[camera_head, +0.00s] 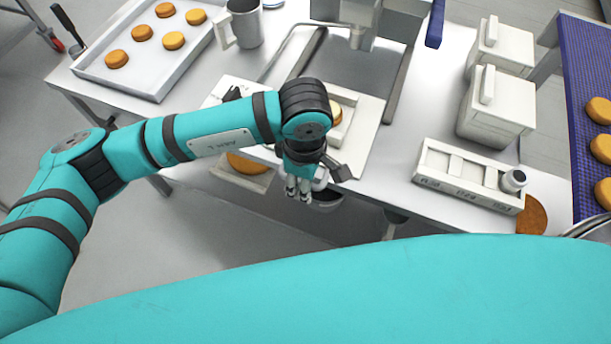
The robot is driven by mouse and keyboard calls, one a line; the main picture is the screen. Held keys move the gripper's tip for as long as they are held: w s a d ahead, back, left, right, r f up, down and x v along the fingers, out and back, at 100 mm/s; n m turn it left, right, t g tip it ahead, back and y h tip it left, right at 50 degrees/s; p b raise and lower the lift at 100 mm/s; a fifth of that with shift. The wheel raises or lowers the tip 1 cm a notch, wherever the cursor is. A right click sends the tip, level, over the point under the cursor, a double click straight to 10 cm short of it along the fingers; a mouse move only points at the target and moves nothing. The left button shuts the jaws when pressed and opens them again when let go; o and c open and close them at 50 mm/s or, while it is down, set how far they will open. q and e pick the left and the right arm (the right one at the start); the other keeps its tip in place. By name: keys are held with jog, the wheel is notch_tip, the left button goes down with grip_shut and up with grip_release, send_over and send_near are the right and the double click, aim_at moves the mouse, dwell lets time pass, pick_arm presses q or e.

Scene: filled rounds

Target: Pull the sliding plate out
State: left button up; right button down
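A pale flat plate (366,128), which looks like the sliding plate, lies at the front of the table between two dark rails under a grey machine (362,20). A yellowish round (335,113) shows on it, partly hidden behind my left arm. My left gripper (300,193) points down at the table's front edge, in front of the plate. The arm's wrist covers the plate's near left part, so whether the fingers touch it is hidden. The finger opening is too small to make out. My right gripper is out of view.
A tray of rounds (88,68) and a metal jug (246,24) stand at the left. White lidded boxes (495,112) and a compartment rack (442,178) stand at the right, near a blue belt (588,90) with rounds.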

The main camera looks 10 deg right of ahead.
pick_arm(q)
jog(key=shift+w, duration=0.1)
jog(key=shift+d+r, duration=0.1)
jog(key=shift+r, duration=0.3)
notch_tip(320, 180, up, 11)
dwell(0.6)
